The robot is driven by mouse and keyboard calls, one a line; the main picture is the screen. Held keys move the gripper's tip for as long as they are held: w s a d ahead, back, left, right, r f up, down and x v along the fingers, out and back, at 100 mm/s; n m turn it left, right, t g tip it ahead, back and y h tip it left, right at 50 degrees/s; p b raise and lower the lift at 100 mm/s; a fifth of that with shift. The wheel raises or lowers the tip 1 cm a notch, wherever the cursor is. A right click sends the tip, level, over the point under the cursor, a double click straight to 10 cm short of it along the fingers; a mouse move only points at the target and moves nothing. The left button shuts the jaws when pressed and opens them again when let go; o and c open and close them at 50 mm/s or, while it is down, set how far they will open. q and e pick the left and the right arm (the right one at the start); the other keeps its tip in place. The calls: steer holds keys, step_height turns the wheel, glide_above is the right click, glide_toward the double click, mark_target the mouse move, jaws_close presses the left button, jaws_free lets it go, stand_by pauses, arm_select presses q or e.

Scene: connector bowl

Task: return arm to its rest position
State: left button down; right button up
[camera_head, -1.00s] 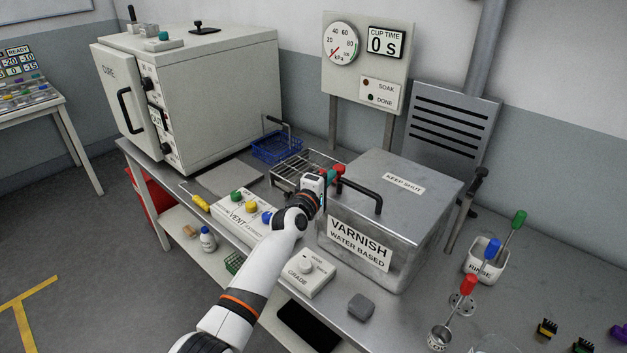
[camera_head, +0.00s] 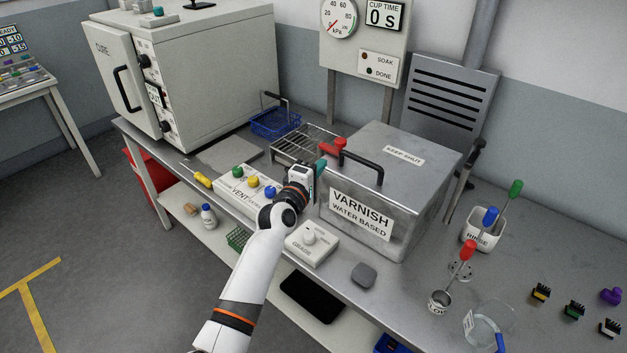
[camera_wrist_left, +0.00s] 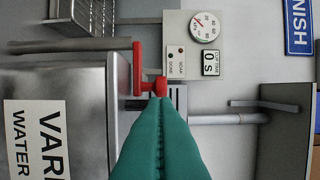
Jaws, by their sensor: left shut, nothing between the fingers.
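My left arm (camera_head: 251,268) reaches in from the bottom of the head view. Its left gripper (camera_head: 320,166) is beside the upper left edge of the varnish box (camera_head: 345,235), near a red fitting and the black handle. In the left wrist view the teal fingers (camera_wrist_left: 161,125) are closed together, with nothing seen between them. The red fitting (camera_wrist_left: 141,78) shows just past the fingertips; I cannot tell whether they touch it. The box's label side (camera_wrist_left: 45,130) is at the left of the wrist view. My right gripper is not in view.
The vent panel (camera_head: 245,188) and grade box (camera_head: 312,243) sit close to my arm. A wire rack (camera_head: 290,145) and blue basket (camera_head: 275,123) lie behind. The cure oven (camera_head: 215,75) stands at the left. The rinse cup (camera_head: 478,238) and glass beaker (camera_head: 490,325) are at the right.

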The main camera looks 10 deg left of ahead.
arm_select(q)
steer(key=s+a+f+m+g, duration=0.1)
steer(key=s+f+m+g, duration=0.35)
steer(key=s, duration=0.65)
steer(key=s+a+f+m+g, duration=0.15)
steer(key=s+f+m, duration=0.35)
steer(key=s+f, duration=0.5)
steer(key=s+a+m+g+y, duration=0.2)
steer(key=s+m+g, duration=0.2)
steer(key=s, duration=0.8)
steer(key=s+a+m+g+y, duration=0.2)
steer(key=s+a+m+g, duration=0.15)
steer(key=s, duration=0.95)
step_height(320, 180, down, 26)
steer(key=g+b, duration=0.1)
steer(key=g, duration=0.1)
steer(key=s+a+f+b, duration=0.1)
steer(key=s+a+f, duration=0.1)
steer(key=s+f, duration=1.5)
steer(key=shift+a+f+g+y, duration=0.15)
steer(key=shift+f+g+y, duration=0.25)
steer(key=shift+f, duration=0.4)
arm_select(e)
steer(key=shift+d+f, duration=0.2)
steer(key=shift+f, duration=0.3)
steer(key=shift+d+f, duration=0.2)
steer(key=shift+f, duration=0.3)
